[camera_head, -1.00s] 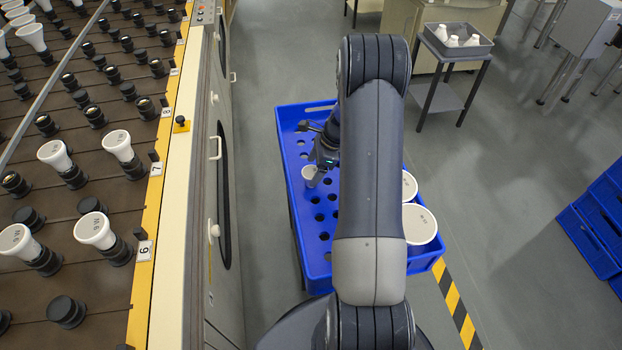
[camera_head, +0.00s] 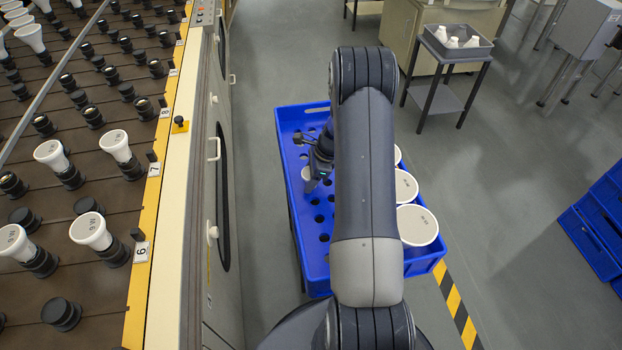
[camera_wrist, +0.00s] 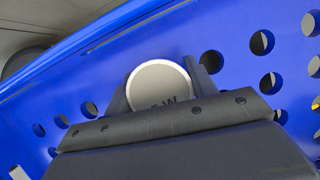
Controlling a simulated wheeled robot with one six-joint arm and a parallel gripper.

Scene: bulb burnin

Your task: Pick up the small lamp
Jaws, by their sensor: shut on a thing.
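The small lamp (camera_wrist: 158,84) shows in the wrist view as a white round face with dark lettering, partly hidden by my gripper. My gripper (camera_wrist: 160,95) is shut on it, one finger on each side. In the head view the lamp (camera_head: 309,185) shows as a small pale shape at my gripper (camera_head: 318,175), over the left part of the blue crate (camera_head: 283,142). I cannot tell whether the lamp sits in a hole or is clear of the crate floor.
Larger white lamps (camera_head: 417,225) stand in the crate's right side, partly behind my arm. The burn-in rack (camera_head: 100,180) with several sockets and lamps is at left. A small table with a grey tray (camera_head: 455,40) stands at the back right. Blue crates (camera_head: 600,225) lie far right.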

